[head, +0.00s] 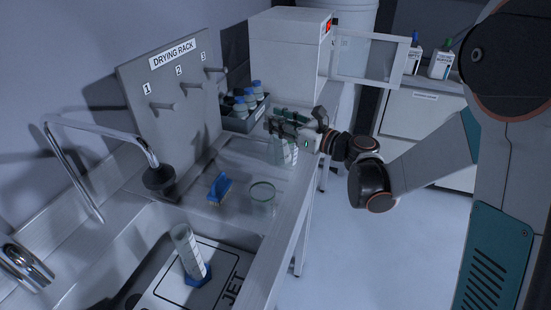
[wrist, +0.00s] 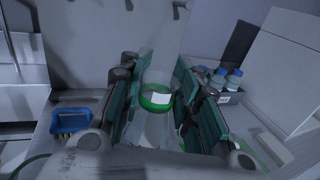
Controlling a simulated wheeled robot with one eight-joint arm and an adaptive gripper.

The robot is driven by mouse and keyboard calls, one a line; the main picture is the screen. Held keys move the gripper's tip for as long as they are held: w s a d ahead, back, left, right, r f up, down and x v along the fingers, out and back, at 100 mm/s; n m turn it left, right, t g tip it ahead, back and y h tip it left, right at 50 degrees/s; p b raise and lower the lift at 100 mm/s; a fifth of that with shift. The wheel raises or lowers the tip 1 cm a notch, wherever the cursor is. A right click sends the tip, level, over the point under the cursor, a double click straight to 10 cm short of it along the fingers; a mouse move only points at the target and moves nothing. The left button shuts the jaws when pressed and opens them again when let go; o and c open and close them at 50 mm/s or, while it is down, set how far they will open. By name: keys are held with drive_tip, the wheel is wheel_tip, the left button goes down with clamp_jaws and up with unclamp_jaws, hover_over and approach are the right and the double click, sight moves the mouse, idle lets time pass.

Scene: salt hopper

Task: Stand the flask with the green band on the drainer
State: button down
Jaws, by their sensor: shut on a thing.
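My gripper (head: 290,128) is shut on the flask with the green band (head: 285,152), above the far part of the bench beside the sink. In the wrist view the green band with a white label (wrist: 157,97) shows between the two fingers (wrist: 158,105). The flask is clear glass with white marks; the gripper hides its upper part in the head view. I cannot tell whether its base touches the surface below. The pale draining surface (head: 228,160) lies between the sink and the bottle crate.
A blue brush (head: 219,187) and a green-rimmed glass vessel (head: 262,192) stand near the flask. A dark crate of blue-capped bottles (head: 240,122) is behind. The drying rack (head: 175,95) has empty pegs.

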sight(278, 151)
wheel_tip(278, 151, down, 10)
drive_tip(key=b, duration=0.3)
drive_tip(key=shift+f, duration=0.3)
drive_tip(key=shift+f+b, duration=0.1)
drive_tip(key=shift+b, duration=0.25)
drive_tip(key=c, duration=1.2)
unclamp_jaws()
drive_tip(key=shift+r, duration=0.2)
